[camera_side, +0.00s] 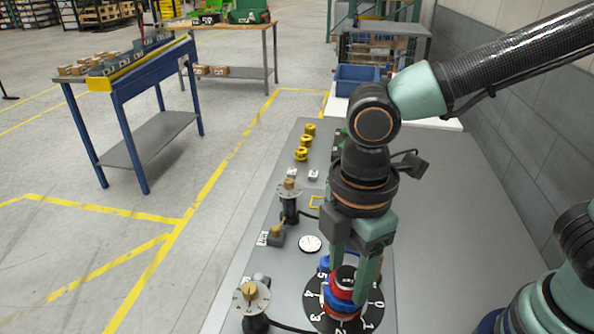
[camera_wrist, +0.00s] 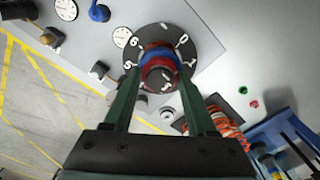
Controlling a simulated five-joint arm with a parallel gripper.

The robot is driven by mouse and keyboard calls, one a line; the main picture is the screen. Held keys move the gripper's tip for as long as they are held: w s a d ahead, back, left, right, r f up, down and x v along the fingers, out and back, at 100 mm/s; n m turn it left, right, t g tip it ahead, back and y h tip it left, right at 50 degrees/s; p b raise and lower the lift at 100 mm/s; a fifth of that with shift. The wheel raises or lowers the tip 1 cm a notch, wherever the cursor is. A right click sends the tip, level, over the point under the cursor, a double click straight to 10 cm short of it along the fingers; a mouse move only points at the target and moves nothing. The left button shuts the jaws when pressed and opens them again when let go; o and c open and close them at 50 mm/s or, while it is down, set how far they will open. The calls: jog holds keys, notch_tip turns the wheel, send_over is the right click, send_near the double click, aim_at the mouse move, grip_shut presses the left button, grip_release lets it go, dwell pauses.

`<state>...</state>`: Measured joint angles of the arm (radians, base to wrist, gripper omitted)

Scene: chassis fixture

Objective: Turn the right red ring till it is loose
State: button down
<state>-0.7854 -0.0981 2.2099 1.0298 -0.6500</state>
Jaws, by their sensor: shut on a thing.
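A red ring (camera_side: 343,283) sits with blue parts (camera_side: 340,304) over a black numbered dial (camera_side: 315,302) on the grey bench. In the wrist view, the red ring (camera_wrist: 161,72) shows between my fingers, with blue (camera_wrist: 158,55) beside it. My gripper (camera_side: 351,287) points down from above, one finger on each side of the ring, and is shut on it. It also shows in the wrist view (camera_wrist: 159,82). The fingers hide part of the ring and of the dial. I cannot tell from these frames how tight the ring is.
Small gauges on posts (camera_side: 250,296) and a white round dial (camera_side: 310,243) stand left of my gripper. Yellow knobs (camera_side: 304,146) lie farther back. An orange-red stack (camera_wrist: 222,122) is close by in the wrist view. The bench right of my arm is clear.

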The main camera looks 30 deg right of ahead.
jog(key=n, duration=0.5)
jog(key=c, duration=0.5)
grip_release()
jog(key=shift+r, duration=3.55)
